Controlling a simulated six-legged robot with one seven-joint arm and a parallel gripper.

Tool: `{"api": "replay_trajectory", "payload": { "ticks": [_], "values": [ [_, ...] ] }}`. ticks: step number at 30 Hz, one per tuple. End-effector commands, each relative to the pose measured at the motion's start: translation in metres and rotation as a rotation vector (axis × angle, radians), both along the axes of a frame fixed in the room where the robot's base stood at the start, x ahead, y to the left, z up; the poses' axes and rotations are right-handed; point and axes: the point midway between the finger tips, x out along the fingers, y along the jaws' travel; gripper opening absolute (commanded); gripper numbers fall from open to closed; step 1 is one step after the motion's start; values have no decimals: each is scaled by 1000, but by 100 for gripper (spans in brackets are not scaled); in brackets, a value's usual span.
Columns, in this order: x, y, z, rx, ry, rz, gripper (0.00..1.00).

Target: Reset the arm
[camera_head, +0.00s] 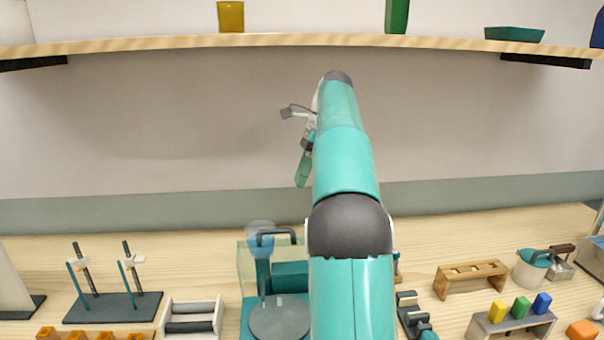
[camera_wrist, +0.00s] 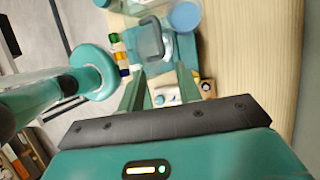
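My gripper (camera_head: 304,168) hangs in the air above the bench in the head view, in front of the wall and below the shelf. My teal arm partly hides it there. In the wrist view the two green fingers of my gripper (camera_wrist: 160,72) stand apart with a clear gap, and I see nothing held between them. Bench items show beyond the fingertips, some distance away.
A shelf (camera_head: 300,41) runs above the arm. The bench bears a rack with slanted rods (camera_head: 113,307), a grey tray (camera_head: 205,305), a glass-walled device with a round plate (camera_head: 279,318), a wooden rack (camera_head: 472,270) and coloured blocks (camera_head: 520,307). My arm hides the middle.

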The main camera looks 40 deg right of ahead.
Motion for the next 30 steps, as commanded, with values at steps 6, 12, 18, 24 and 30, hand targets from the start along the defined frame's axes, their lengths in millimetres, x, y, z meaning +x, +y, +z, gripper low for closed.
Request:
{"api": "replay_trajectory", "payload": {
  "ticks": [6,12,18,24,30],
  "values": [
    [0,0,0,0,0,0,34],
    [0,9,3,-12,-20,30,34],
    [-6,61,12,-92,-146,237,34],
    [-28,130,9,-219,-302,552,34],
    [-63,194,-11,-359,-437,899,34]
  ]
}}
